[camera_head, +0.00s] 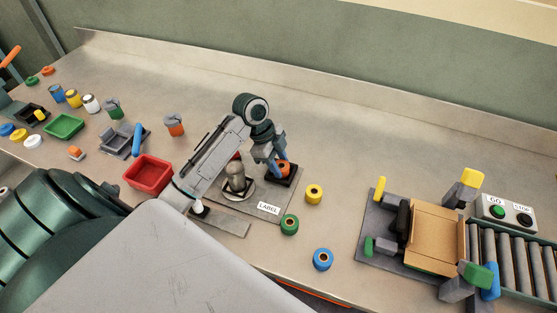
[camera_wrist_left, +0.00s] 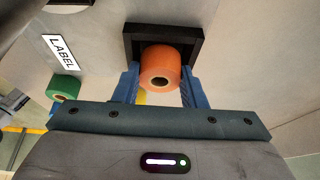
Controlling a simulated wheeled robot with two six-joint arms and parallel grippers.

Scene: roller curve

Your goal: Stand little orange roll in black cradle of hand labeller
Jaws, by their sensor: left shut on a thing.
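The little orange roll (camera_head: 284,168) is between the blue fingers of my left gripper (camera_head: 273,165), which is shut on it. In the left wrist view the orange roll (camera_wrist_left: 160,70) shows its core end, with one blue finger of the left gripper (camera_wrist_left: 161,88) on each side. The black cradle (camera_head: 285,178) of the hand labeller (camera_head: 252,208) is right at the roll. In the wrist view the square black cradle (camera_wrist_left: 163,32) frames the roll's far part; whether the roll touches its floor is hidden. My right gripper is not in view.
Yellow (camera_head: 314,194), green (camera_head: 289,224) and blue (camera_head: 322,259) rolls stand close by on the bench. A red bin (camera_head: 149,174) is left of the labeller.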

